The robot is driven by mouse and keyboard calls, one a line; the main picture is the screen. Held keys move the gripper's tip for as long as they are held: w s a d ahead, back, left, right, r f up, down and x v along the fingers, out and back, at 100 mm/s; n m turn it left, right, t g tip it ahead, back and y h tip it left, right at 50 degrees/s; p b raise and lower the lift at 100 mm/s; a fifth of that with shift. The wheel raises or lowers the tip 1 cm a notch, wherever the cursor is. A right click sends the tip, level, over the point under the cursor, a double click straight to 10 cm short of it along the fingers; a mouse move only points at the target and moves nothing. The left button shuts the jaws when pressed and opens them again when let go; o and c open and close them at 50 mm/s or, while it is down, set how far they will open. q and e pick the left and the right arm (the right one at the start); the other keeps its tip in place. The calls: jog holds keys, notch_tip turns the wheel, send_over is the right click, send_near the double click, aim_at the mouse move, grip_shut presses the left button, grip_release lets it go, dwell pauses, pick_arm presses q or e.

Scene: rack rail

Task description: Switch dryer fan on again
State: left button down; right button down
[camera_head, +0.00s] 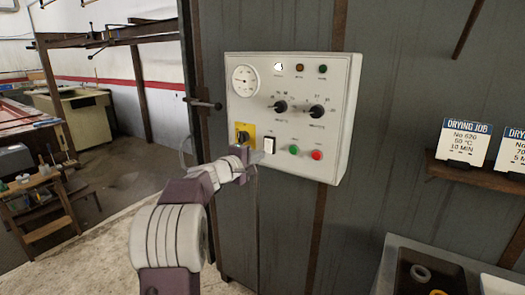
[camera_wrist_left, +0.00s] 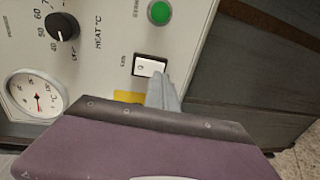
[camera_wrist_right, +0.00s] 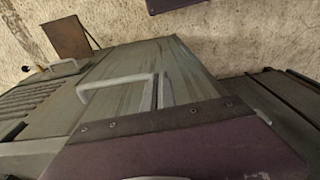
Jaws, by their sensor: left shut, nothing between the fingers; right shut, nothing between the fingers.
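The fan switch (camera_head: 269,145) is a white rocker in a black frame, low on the white control panel (camera_head: 333,165). It also shows in the left wrist view (camera_wrist_left: 147,66), where a small dark mark is on its face. My left gripper (camera_head: 256,157) is shut and empty. Its tips are right at the switch, just below and left of it in the head view; I cannot tell whether they touch it. In the left wrist view the grey fingers (camera_wrist_left: 163,92) overlap the switch's lower edge. My right gripper (camera_wrist_right: 161,92) is shut and empty, seen only in its wrist view.
The panel also has a yellow-plated rotary switch (camera_head: 243,136), a green button (camera_head: 294,149), a red button (camera_head: 317,155), two black knobs, a gauge (camera_head: 244,81) and lamps. A door handle (camera_head: 203,103) juts out left. A shelf with job cards (camera_head: 466,141) is at right.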

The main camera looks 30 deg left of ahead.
aim_at(268, 146)
pick_arm(q)
jog(key=w, duration=0.2)
jog(key=shift+w+d+f+p, duration=0.1)
jog(key=shift+w+f+p, duration=0.05)
jog(key=shift+w+p, duration=0.15)
